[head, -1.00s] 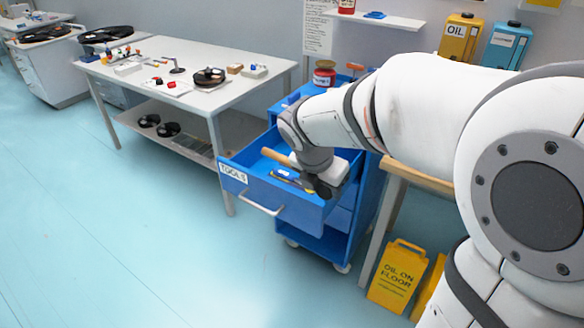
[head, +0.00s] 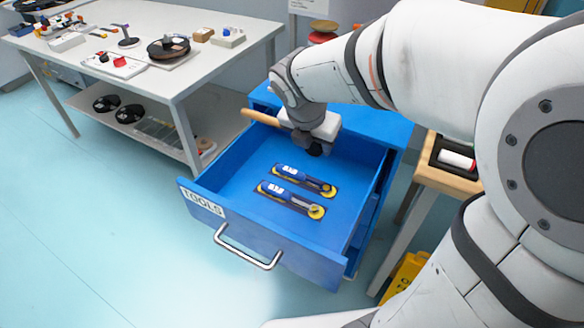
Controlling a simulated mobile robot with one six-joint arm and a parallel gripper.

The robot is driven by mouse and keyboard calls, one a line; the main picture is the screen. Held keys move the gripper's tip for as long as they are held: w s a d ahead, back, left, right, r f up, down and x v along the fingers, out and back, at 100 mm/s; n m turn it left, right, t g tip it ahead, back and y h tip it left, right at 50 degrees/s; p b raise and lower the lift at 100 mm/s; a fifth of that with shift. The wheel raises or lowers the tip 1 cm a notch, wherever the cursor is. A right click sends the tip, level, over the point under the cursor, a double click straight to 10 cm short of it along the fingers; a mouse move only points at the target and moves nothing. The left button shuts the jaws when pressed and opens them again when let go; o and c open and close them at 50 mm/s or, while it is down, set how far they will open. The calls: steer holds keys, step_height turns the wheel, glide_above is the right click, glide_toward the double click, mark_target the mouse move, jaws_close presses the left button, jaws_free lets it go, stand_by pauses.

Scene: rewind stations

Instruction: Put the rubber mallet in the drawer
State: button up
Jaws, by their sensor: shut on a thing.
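The blue drawer (head: 228,222), labelled TOOLS, is pulled out of a blue cabinet, and I look down into it. My gripper (head: 314,148) is over the back part of the drawer, shut on the rubber mallet. The mallet's wooden handle (head: 260,117) sticks out to the left, near the drawer's back left corner. The mallet's head is mostly hidden by the gripper or hard to tell from its dark fingers. I cannot tell whether the mallet touches the drawer.
Two blue and yellow tools (head: 291,198) lie in the drawer's middle. The drawer floor in front of and beside them is bare. A white workbench (head: 215,72) with several parts stands at left. A wooden-topped table (head: 440,177) with a dark tray is at right.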

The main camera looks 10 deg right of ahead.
steer(key=shift+w+a+f, duration=0.1)
steer(key=shift+w+f, duration=0.2)
steer(key=shift+f, duration=0.3)
steer(key=shift+w+f+b, duration=0.15)
steer(key=shift+f+b, duration=0.2)
steer(key=b, duration=0.5)
glide_toward(325, 172)
steer(key=s+a+f, duration=0.2)
steer(key=s+f, duration=0.1)
steer(key=s+a+f, duration=0.1)
steer(key=f, duration=0.1)
steer(key=shift+s+a+f, duration=0.15)
steer(key=shift+s+a, duration=0.05)
steer(key=shift+s, duration=0.15)
steer(key=shift+w+d+r+p, duration=0.2)
steer(key=shift+w+d, duration=0.25)
steer(key=shift+w, duration=0.15)
steer(key=shift+w+d+r+p, duration=0.1)
steer(key=shift+w+d+r, duration=0.05)
steer(key=shift+w+d, duration=0.4)
jaws_close()
steer(key=shift+w+d, duration=0.4)
steer(key=shift+w, duration=0.4)
steer(key=w+d, duration=0.1)
steer(key=w+d+f+b, duration=0.1)
steer(key=shift+w, duration=0.35)
steer(key=shift+a+f, duration=0.1)
steer(key=shift+f, duration=0.05)
